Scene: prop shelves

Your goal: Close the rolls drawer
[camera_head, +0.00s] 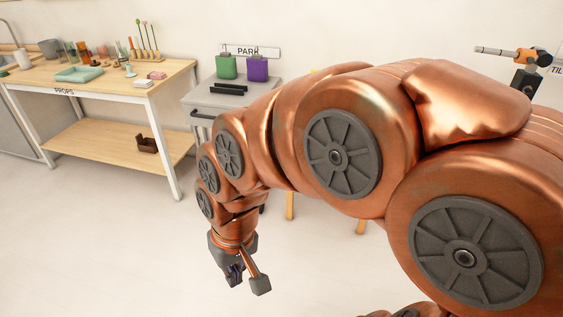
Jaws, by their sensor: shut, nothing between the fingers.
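My gripper (247,279) hangs low over the pale floor, pointing down, with nothing seen between its fingers. A grey cabinet (205,100) stands behind my arm, below the PARK sign. A dark handle (199,116) shows near the top of its front. My copper arm hides most of the cabinet front, so I cannot tell which drawer is the rolls drawer or whether one stands open. My gripper is in front of the cabinet in the picture and looks apart from it.
The floor at lower left is clear.

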